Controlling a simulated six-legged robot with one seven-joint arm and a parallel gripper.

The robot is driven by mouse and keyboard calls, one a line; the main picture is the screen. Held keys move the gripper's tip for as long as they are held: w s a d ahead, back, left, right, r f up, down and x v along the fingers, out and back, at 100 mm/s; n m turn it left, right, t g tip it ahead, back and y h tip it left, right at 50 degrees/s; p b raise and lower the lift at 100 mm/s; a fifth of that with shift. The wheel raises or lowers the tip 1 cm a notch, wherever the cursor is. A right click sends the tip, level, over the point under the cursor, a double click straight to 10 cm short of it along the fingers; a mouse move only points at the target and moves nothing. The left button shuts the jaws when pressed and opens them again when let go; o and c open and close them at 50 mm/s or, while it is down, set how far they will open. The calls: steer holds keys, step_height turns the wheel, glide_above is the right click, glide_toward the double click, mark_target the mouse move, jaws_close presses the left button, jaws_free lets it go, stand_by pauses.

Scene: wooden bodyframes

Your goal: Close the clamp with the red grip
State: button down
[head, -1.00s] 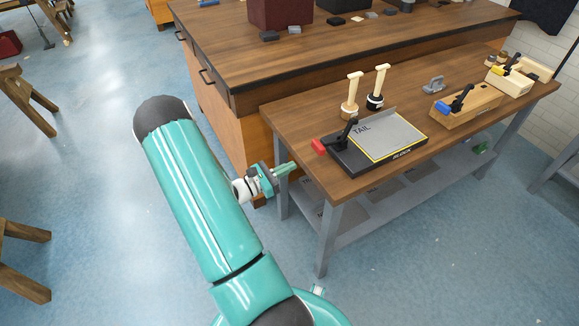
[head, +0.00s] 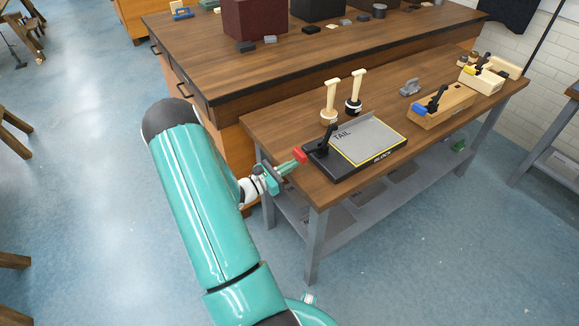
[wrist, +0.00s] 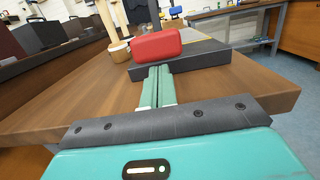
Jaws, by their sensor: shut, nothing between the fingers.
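The clamp has a red grip (head: 299,154) on a black lever (head: 326,139). The red grip sticks out to the left, past the board's edge. My gripper (head: 287,166) is shut and empty, just left of the grip in the head view. In the wrist view, the closed fingers (wrist: 158,85) point at the red grip (wrist: 155,45), whose underside appears just above and beyond the tips. I cannot tell whether they touch.
Two wooden-handled tools (head: 330,103) stand behind the board. A clamp with a blue grip (head: 420,108) on a wooden block and one with a yellow grip (head: 472,70) are farther right. The bench's left edge (head: 279,161) is close to my gripper.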

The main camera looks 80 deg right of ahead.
steer(key=shift+r+t+y, duration=0.3)
steer(key=shift+r, duration=0.1)
steer(key=shift+r+t+y, duration=0.4)
steer(key=shift+r+y, duration=0.1)
steer(key=shift+r, duration=0.5)
steer(key=r+t+y, duration=0.1)
steer(key=r+y, duration=0.1)
steer(key=s+d+r+t+y, duration=0.1)
steer(key=r+t, duration=0.1)
steer(key=r, duration=0.1)
steer(key=s+d+r+t+y, duration=0.1)
steer(key=r+t+y, duration=0.1)
steer(key=shift+d+r+y, duration=0.2)
steer(key=shift+r+y, duration=0.1)
steer(key=shift+r, duration=0.1)
steer(key=shift+s+d+r, duration=0.35)
steer(key=shift+r, duration=0.15)
steer(key=shift+s+d+r, duration=1.05)
steer(key=shift+d, duration=0.05)
steer(key=shift+s+d+r, duration=0.1)
steer(key=shift+s, duration=0.15)
